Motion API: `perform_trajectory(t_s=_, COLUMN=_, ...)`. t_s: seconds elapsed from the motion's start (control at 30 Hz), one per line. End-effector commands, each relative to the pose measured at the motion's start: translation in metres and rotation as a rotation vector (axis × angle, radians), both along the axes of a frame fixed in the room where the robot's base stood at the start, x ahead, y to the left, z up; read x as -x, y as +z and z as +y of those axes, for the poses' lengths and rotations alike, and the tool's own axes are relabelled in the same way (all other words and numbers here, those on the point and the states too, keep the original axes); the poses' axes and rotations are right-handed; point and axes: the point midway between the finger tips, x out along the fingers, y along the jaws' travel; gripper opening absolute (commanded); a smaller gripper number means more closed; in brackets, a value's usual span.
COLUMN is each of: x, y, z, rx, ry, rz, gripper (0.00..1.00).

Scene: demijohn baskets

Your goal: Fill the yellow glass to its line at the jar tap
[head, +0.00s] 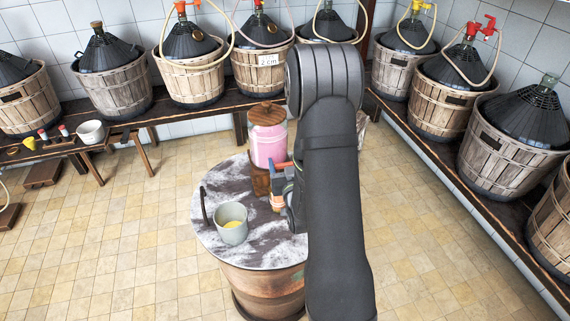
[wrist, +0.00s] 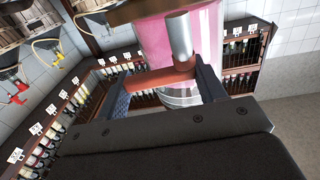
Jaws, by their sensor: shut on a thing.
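The pink jar (head: 270,146) with a wooden lid stands on a wooden block on the round table; it fills the upper wrist view (wrist: 150,42). A small yellow-orange vessel, apparently the yellow glass (head: 277,202), stands low beside the block, partly hidden by my arm. My gripper (wrist: 165,88) is at the jar's front, its fingers on either side of a red-brown bar (wrist: 158,77), apparently the tap handle. A grey metal cylinder (wrist: 180,36) rises at the bar. A clear ribbed surface shows behind the bar; I cannot tell what it belongs to. The fill line is not discernible.
A grey pot (head: 231,223) with something yellow inside stands at the table's front left. Demijohn baskets line benches at the back and right. A white pot (head: 91,132) and small items sit on the left bench.

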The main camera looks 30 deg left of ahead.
Motion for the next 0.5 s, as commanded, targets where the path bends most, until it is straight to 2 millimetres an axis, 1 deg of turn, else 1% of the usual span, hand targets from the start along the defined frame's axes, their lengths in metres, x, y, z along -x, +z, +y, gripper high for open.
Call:
perform_trajectory(t_s=0.2, x=-0.0019, y=0.0002, z=0.0009, rx=0.000, ry=0.061, rz=-0.001, gripper=0.41)
perform_trajectory(t_s=0.5, x=-0.0018, y=0.0002, z=0.0011, rx=0.001, ry=0.066, rz=-0.002, gripper=0.41)
